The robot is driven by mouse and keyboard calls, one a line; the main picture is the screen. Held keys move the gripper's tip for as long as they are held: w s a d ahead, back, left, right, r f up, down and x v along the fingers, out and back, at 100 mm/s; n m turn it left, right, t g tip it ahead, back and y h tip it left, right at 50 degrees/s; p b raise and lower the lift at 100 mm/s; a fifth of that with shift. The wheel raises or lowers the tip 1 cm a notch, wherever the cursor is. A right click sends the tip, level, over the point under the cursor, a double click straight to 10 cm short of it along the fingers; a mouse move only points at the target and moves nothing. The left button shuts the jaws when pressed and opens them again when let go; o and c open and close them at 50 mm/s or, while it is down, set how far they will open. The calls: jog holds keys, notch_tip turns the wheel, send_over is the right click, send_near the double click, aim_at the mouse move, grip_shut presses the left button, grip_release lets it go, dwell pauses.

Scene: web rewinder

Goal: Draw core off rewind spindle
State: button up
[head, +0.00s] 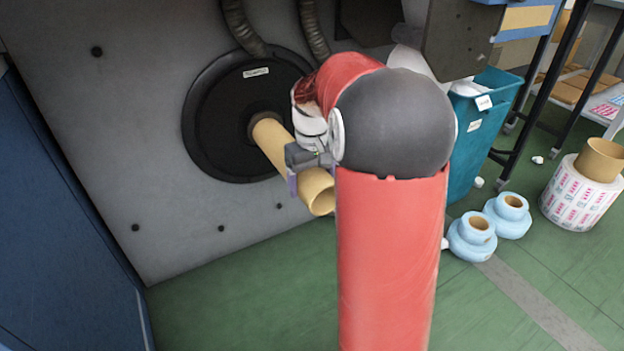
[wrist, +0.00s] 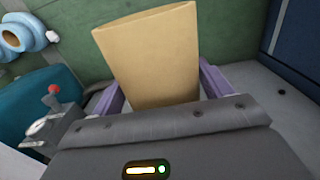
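The core (head: 272,143), a tan cardboard tube, juts out from the hub of a round black disc (head: 215,125) on the grey machine wall. The rewind spindle itself is not visible; the tube covers that spot. The core's inner end is close at the hub, and its open free end points toward the floor side. My gripper (head: 309,172) is at the outer half of the core, with a purple finger on each side. In the wrist view the core (wrist: 150,55) fills the space between the fingers (wrist: 162,90), which look closed against it. My arm hides part of the gripper.
A teal bin (head: 487,125) stands right of my arm. Two light-blue rolls (head: 472,237) and a printed label roll (head: 580,198) with a tan core sit on the green floor. A dark-legged table is behind the bin. A blue panel (head: 60,210) bounds the left. Floor below the core is clear.

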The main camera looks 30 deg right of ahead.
jog(key=c, duration=0.5)
jog(key=shift+o, duration=0.2)
jog(key=shift+r+p, duration=0.25)
jog(key=shift+p, duration=0.1)
jog(key=s+d+b, duration=0.1)
jog(key=s, duration=2.7)
jog(key=shift+s, duration=0.15)
